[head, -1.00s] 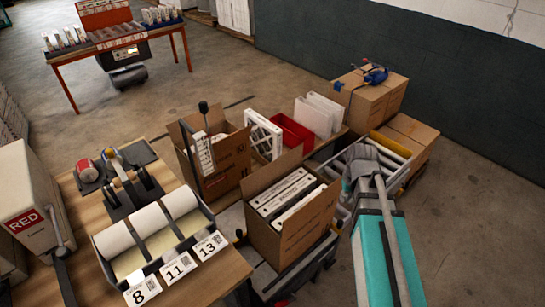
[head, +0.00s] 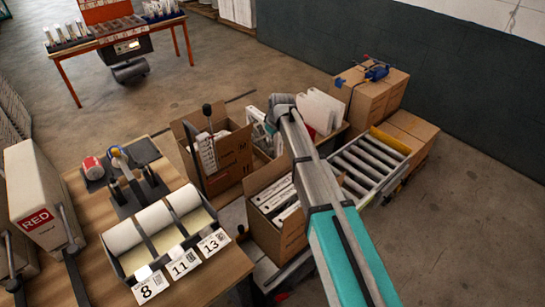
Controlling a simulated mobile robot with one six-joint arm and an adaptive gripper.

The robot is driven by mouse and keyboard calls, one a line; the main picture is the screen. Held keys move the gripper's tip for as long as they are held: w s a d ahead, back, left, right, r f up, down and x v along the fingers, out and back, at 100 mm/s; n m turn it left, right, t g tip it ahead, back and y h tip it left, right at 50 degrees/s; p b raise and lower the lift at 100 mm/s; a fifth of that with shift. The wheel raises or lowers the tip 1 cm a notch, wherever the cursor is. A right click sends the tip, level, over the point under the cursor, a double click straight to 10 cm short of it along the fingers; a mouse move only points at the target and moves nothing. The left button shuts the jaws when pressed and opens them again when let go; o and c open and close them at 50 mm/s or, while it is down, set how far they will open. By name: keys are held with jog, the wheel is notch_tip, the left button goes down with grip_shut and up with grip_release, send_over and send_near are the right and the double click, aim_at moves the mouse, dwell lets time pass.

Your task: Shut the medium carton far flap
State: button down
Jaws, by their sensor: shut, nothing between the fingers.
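An open brown carton (head: 265,236) stands in the lower middle of the head view, packed with several white-edged filters (head: 272,197). Its far flap (head: 264,176) stands up at the back edge; my arm covers part of the carton's right side. A second open brown carton (head: 235,155) stands behind it to the left, with a white filter inside and flaps up. I cannot tell for certain which is the medium carton. My arm reaches over the right side of the front carton, and its grey far end is beyond the flap. My gripper is hidden behind the arm.
A roller conveyor (head: 366,165) and stacked closed boxes (head: 372,97) are at right. A wooden bench with white rolls (head: 155,224) is at left. Open floor lies at far right.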

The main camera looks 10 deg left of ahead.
jog(key=shift+f, duration=0.15)
jog(key=b, duration=0.9)
send_over(275, 168)
jog(key=w+a, duration=0.1)
notch_tip(275, 168, down, 9)
jog(key=shift+a, duration=0.15)
dwell(0.4)
jog(key=shift+s+a+f, duration=0.1)
jog(key=shift+s, duration=0.15)
dwell(0.3)
jog(key=shift+b, duration=0.3)
